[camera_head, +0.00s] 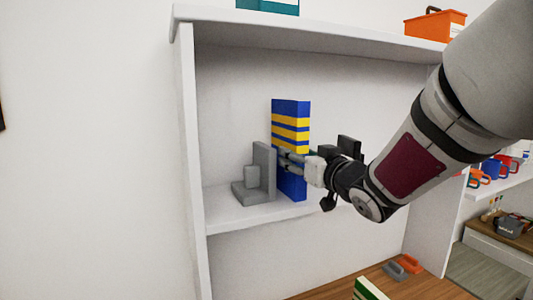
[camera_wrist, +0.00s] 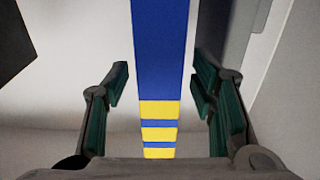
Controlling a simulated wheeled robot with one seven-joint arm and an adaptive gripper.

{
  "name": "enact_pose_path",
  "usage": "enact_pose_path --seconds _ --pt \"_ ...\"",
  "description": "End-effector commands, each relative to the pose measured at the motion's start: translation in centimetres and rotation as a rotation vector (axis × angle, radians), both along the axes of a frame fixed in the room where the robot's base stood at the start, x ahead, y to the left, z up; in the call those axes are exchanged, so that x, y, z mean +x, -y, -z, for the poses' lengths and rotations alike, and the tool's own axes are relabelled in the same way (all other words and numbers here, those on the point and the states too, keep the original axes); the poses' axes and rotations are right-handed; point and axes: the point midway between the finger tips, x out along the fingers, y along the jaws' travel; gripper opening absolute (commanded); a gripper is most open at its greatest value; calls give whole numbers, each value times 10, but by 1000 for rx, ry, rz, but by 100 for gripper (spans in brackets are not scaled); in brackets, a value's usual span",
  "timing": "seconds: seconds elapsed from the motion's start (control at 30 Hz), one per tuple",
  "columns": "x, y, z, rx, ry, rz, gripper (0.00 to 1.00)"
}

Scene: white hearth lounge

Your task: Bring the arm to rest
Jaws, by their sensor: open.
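My gripper (camera_head: 293,160) reaches into the white shelf from the right, at the height of a blue block with yellow stripes (camera_head: 291,112). The striped block stands upright on the shelf board. In the wrist view the block (camera_wrist: 158,60) shows between the two fingers of my gripper (camera_wrist: 162,90). The fingers are apart, and a gap shows on each side of the block. In the head view the fingers cover part of the block's middle.
A grey bookend-like piece (camera_head: 263,170) stands just left of the block on the shelf board (camera_head: 238,217). A dark object (camera_head: 349,146) shows behind my wrist. The upper board (camera_head: 300,30) is overhead, with an orange box (camera_head: 433,24) on it. The left shelf wall (camera_head: 190,130) is close.

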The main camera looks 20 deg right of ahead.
Motion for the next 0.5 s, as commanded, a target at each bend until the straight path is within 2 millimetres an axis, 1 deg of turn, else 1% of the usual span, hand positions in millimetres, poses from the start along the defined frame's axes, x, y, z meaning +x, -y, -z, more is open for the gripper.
enact_pose_path --seconds 0.03,0.2,0.33,0.5 --pt "-12 0 -1 -2 3 1 51" --pt "-42 0 -1 -1 4 1 51" --pt "-56 0 -1 -1 3 1 51" --pt "-64 -1 -1 -5 -7 12 51"
